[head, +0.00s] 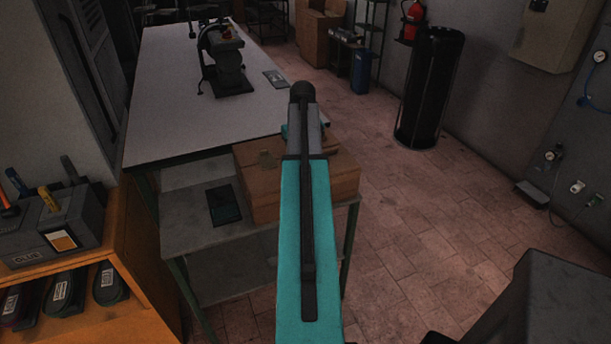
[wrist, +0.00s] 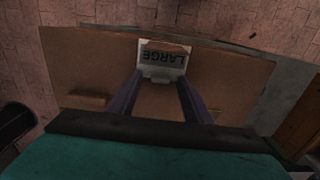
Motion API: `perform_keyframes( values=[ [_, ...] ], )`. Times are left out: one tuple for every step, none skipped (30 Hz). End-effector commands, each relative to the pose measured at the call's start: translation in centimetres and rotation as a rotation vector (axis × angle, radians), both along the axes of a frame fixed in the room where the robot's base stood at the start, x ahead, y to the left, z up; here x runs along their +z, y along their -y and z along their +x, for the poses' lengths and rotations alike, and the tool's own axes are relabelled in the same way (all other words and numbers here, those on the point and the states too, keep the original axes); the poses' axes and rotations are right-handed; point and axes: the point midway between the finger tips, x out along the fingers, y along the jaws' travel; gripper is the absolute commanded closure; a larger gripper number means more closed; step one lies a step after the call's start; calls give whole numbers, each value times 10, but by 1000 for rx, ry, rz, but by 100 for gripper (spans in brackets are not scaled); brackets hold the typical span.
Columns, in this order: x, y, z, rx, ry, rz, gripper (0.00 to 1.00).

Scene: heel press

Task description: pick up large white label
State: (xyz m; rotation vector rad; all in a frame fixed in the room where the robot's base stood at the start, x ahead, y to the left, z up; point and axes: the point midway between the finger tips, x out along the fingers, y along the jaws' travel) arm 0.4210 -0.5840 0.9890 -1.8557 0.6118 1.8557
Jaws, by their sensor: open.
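The large white label (wrist: 165,56) shows in the wrist view, with dark "LARGE" lettering upside down. It is at the cardboard box (wrist: 88,68), near the box's far edge. I cannot tell whether it stands or lies flat. My gripper (wrist: 160,82) is open, with its two dark fingers pointing at the label, one toward each side of its lower edge. The fingertips look close to the label; contact is unclear. In the head view my arm covers part of the cardboard box (head: 255,200), and the label and fingers are hidden.
The box sits on a grey metal shelf (head: 190,232) beside a small dark tray (head: 224,204). A white-topped workbench (head: 175,100) with a press machine (head: 226,65) stands behind. An orange cabinet (head: 140,255) is at left. The tiled floor (head: 420,225) at right is open.

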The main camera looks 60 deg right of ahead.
Motion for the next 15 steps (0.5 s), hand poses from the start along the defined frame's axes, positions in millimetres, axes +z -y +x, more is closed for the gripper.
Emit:
perform_keyframes(
  values=[
    [0, 0, 0, 0, 0, 0, 55],
    [0, 0, 0, 0, 0, 0, 55],
    [0, 0, 0, 0, 0, 0, 55],
    [0, 0, 0, 0, 0, 0, 55],
    [1, 0, 0, 0, 0, 0, 55],
    [1, 0, 0, 0, 0, 0, 55],
    [1, 0, 0, 0, 0, 0, 55],
    [1, 0, 0, 0, 0, 0, 55],
    [1, 0, 0, 0, 0, 0, 55],
    [1, 0, 0, 0, 0, 0, 55],
    [1, 0, 0, 0, 0, 0, 55],
    [1, 0, 0, 0, 0, 0, 55],
    [1, 0, 0, 0, 0, 0, 55],
    [1, 0, 0, 0, 0, 0, 58],
    [1, 0, 0, 0, 0, 0, 65]
  ],
)
